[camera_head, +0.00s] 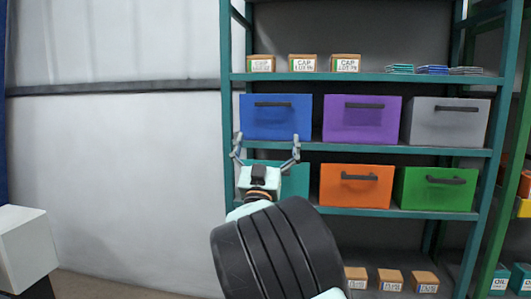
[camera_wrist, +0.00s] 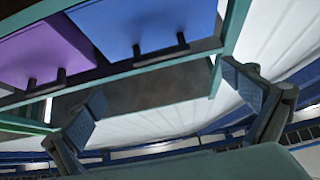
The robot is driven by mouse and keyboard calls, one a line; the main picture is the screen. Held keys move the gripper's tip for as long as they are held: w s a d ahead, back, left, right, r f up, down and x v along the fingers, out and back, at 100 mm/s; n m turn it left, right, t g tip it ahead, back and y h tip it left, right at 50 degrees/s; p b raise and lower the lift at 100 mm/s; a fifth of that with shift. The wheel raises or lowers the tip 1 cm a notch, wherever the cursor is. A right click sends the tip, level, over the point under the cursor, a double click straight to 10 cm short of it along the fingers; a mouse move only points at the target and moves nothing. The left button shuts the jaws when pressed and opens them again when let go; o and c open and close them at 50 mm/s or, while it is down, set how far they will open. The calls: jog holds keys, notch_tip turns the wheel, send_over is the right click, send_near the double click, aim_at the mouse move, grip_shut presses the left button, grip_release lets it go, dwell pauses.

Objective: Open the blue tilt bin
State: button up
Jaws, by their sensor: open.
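The blue tilt bin (camera_head: 276,126) stands at the left end of the upper bin row on a teal shelf rack. It looks shut, with a dark bar handle (camera_head: 273,104) near the top of its front. In the wrist view the blue bin (camera_wrist: 140,25) is at the top, with its handle (camera_wrist: 160,49) below it. My gripper (camera_head: 266,147) is open and empty, its fingers spread in front of the lower edge of the blue bin, below the handle. The wrist view shows both open fingers (camera_wrist: 165,100) with nothing between them, apart from the bin.
A purple bin (camera_head: 361,129) and a grey bin (camera_head: 444,132) stand to the right. Below are a teal bin (camera_head: 295,183), partly hidden by my arm, an orange bin (camera_head: 356,195) and a green bin (camera_head: 437,200). A rack post (camera_head: 227,100) stands just left of the blue bin.

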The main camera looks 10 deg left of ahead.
jog(key=v, duration=1.1)
jog(key=shift+s, duration=0.25)
jog(key=shift+w, duration=0.1)
